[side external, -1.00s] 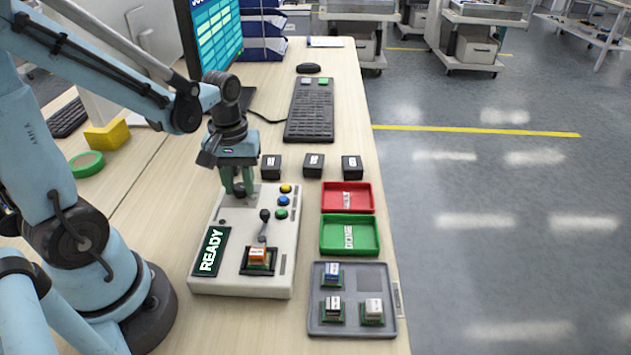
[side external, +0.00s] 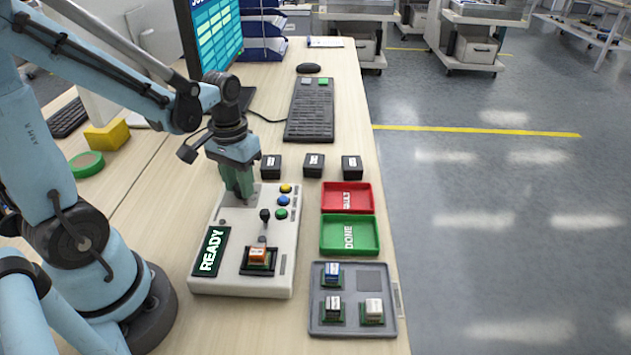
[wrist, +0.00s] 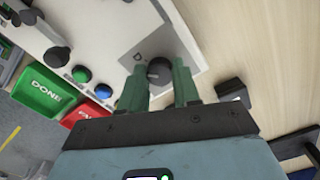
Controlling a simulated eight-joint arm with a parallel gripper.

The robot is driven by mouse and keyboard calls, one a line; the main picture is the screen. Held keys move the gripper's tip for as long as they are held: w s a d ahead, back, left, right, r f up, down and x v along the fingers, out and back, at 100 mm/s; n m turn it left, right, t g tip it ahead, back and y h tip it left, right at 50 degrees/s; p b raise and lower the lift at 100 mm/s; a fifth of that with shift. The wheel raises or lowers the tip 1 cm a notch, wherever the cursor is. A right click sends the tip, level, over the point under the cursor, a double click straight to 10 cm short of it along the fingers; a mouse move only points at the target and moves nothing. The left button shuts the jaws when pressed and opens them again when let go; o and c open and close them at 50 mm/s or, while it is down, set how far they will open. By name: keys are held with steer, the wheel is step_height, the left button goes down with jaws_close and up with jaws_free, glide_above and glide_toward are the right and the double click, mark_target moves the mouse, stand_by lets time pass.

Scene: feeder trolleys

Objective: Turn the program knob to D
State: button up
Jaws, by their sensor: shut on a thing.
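The program knob (wrist: 158,72) is a dark round knob on a pale plate of the white test box (side external: 215,275). A printed letter that looks like D (wrist: 138,57) shows beside it in the wrist view. My gripper (wrist: 160,67) has its two green fingers on either side of the knob, shut on it. In the side view my gripper (side external: 242,192) points down at the far end of the box and hides the knob. I cannot make out the pointer mark on the knob clearly.
The box carries a READY display (side external: 211,251), yellow, blue and green buttons (side external: 284,201), a black lever (side external: 264,215) and a socket with an orange-topped part (side external: 259,257). Red (side external: 347,184) and green (side external: 324,235) trays and a grey tray (side external: 350,328) stand to the right.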

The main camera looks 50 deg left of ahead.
steer(key=shift+m, duration=1.2)
steer(key=o, duration=1.1)
steer(key=shift+c, duration=0.2)
steer(key=shift+r, duration=0.1)
step_height(320, 180, up, 12)
